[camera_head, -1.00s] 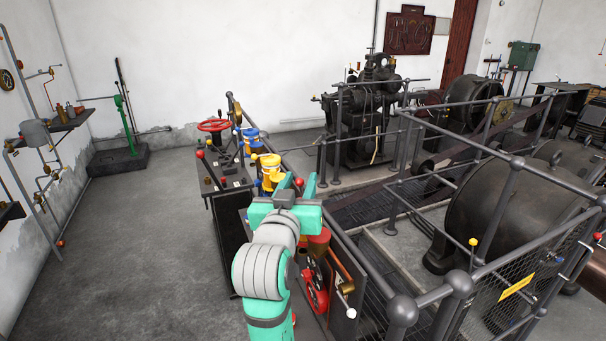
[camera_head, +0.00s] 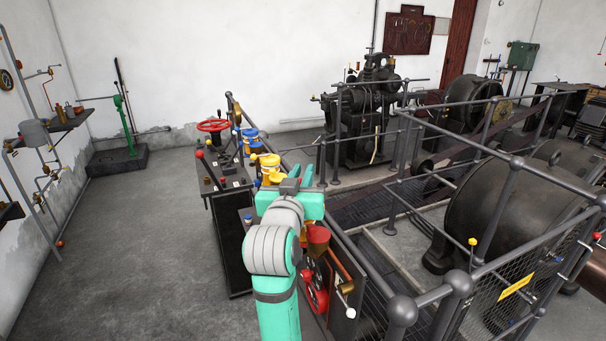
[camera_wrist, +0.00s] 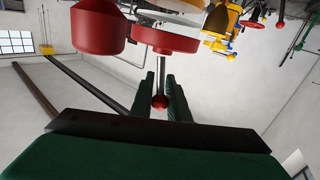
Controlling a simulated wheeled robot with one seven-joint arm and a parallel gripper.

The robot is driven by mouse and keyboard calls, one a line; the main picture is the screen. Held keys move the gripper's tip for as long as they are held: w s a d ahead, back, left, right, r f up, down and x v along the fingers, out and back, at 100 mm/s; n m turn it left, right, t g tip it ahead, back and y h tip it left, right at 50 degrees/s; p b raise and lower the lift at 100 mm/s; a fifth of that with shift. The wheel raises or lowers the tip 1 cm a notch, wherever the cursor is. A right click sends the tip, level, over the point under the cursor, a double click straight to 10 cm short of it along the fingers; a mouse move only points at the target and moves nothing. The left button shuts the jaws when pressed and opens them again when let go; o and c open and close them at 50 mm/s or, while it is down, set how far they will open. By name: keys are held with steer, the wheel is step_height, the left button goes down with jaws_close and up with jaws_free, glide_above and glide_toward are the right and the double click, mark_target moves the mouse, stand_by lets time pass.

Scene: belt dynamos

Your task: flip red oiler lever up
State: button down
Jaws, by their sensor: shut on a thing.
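The red oiler (camera_head: 317,234) shows in the head view just right of my wrist, partly hidden by it. In the wrist view, its red round part (camera_wrist: 165,38) is at the top, with a thin metal lever rod (camera_wrist: 160,73) running down the picture to a red ball knob (camera_wrist: 160,102). My gripper (camera_wrist: 167,95) is shut on this lever near its knob, with one dark green finger on each side. In the head view my gripper (camera_head: 292,180) hides the knob.
Yellow oilers (camera_head: 267,164) and blue-topped ones (camera_head: 249,135) stand along the panel beyond my gripper. A red handwheel (camera_head: 212,125) is at its far end. A grey railing (camera_head: 372,265) runs close on the right. The floor (camera_head: 150,240) at left is clear.

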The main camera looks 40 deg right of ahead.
steer(key=shift+s+d+f+m+g+y, duration=0.1)
steer(key=shift+d+f+m+g+y, duration=0.1)
steer(key=shift+d+m+y, duration=0.25)
steer(key=shift+s+d+f+m+g+y, duration=0.15)
steer(key=shift+m+g+y, duration=0.1)
steer(key=shift+m, duration=0.4)
steer(key=shift+r, duration=0.1)
steer(key=c, duration=1.7)
jaws_free()
steer(key=shift+w, duration=0.1)
steer(key=v, duration=1.1)
steer(key=shift+w, duration=0.1)
